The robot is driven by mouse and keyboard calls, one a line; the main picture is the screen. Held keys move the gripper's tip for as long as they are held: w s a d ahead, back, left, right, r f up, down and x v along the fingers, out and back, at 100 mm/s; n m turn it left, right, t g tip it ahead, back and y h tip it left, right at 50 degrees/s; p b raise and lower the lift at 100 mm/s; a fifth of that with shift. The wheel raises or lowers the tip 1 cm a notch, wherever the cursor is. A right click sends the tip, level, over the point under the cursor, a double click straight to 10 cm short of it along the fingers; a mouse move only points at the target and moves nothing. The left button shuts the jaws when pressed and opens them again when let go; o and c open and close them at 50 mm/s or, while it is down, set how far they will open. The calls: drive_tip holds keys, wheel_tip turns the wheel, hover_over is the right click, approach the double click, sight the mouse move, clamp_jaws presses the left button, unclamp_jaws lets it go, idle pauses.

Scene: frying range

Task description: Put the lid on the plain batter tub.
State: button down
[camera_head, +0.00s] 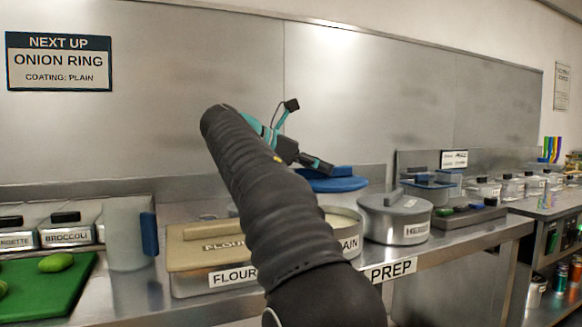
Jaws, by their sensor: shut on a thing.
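The plain batter tub (352,243) stands on the steel counter, its label partly hidden by my arm. Pale batter shows at its open top. A round blue lid (345,184) with a raised blue handle shows above the tub in the picture, a gap between it and the tub's rim. Whether it is directly over the tub or behind it, I cannot tell. My gripper (322,166) is shut on the lid's handle, its fingertips partly hidden. The lid looks about level.
A flour container (205,257) with a tan lid is left of the tub. A grey lidded tub (395,221) stands close on the right. A clear jug (125,235) with a blue handle and a green board (72,290) are further left. The steel back wall rises behind.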

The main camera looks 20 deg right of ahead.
drive_tip(key=shift+f, duration=0.45)
drive_tip(key=shift+a+f+b, duration=0.1)
drive_tip(key=shift+f+b, duration=1)
drive_tip(key=shift+f, duration=1.7)
drive_tip(key=shift+r+p, duration=0.1)
drive_tip(key=shift+p, duration=0.45)
drive_tip(key=shift+f, duration=0.4)
drive_tip(key=c, duration=1.1)
unclamp_jaws()
drive_tip(key=shift+o, duration=0.2)
